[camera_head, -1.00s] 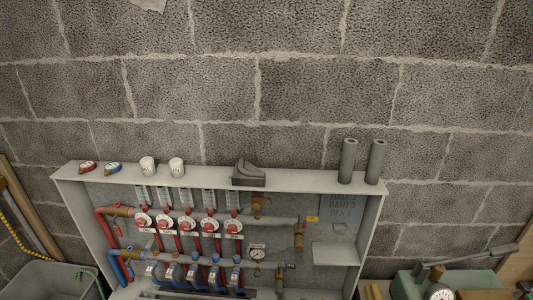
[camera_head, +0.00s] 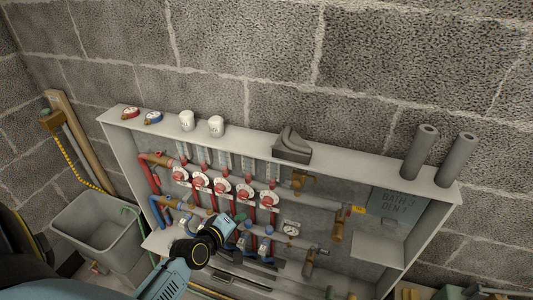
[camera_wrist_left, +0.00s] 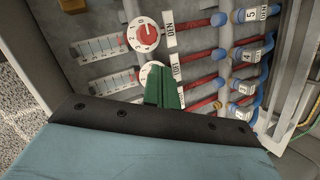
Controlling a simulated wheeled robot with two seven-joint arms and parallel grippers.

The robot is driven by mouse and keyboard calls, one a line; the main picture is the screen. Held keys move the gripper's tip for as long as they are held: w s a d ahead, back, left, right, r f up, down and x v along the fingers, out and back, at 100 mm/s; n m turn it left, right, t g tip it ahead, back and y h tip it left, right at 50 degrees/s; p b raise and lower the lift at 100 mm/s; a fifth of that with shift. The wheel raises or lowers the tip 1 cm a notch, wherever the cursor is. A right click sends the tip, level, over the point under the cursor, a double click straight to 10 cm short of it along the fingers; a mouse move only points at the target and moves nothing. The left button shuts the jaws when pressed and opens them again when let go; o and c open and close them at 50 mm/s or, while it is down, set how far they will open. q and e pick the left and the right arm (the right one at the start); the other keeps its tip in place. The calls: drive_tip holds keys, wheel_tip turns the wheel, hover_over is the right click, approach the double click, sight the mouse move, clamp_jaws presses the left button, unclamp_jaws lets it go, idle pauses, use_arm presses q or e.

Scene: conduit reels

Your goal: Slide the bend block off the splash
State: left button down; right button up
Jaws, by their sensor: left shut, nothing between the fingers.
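The bend block (camera_head: 291,146) is a dark grey curved piece on a flat base. It sits on the top ledge of the manifold cabinet (camera_head: 350,168), right of the middle. I cannot make out a splash under or around it. My left gripper (camera_head: 238,217) is in front of the cabinet's valves, below and left of the block and apart from it. In the left wrist view its green fingers (camera_wrist_left: 165,88) are shut and empty, with dials and pipes behind. The block is not in the left wrist view. My right gripper is not in view.
Two white cups (camera_head: 201,123) and two small red and blue gauges (camera_head: 141,115) stand on the ledge left of the block. Two grey tubes (camera_head: 437,155) stand at its right end. The ledge is clear on both sides of the block. A grey bin (camera_head: 100,228) stands at left.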

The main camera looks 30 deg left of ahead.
sight(267, 152)
use_arm(q)
wheel_tip(267, 152, up, 19)
drive_tip(key=w+a+n+t, duration=0.2)
drive_tip(key=n+t, duration=0.2)
drive_tip(key=t, duration=0.1)
drive_tip(key=w, duration=0.9)
drive_tip(key=shift+w+a+r, duration=0.1)
drive_tip(key=shift+w+a, duration=0.15)
drive_tip(key=shift+w, duration=0.1)
drive_tip(key=d, duration=0.1)
drive_tip(key=w+d+p, duration=0.1)
drive_tip(key=d, duration=0.1)
drive_tip(key=shift+d, duration=0.45)
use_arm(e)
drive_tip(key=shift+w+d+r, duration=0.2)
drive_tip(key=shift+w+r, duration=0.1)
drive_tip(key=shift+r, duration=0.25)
use_arm(q)
drive_tip(key=shift+d, duration=0.1)
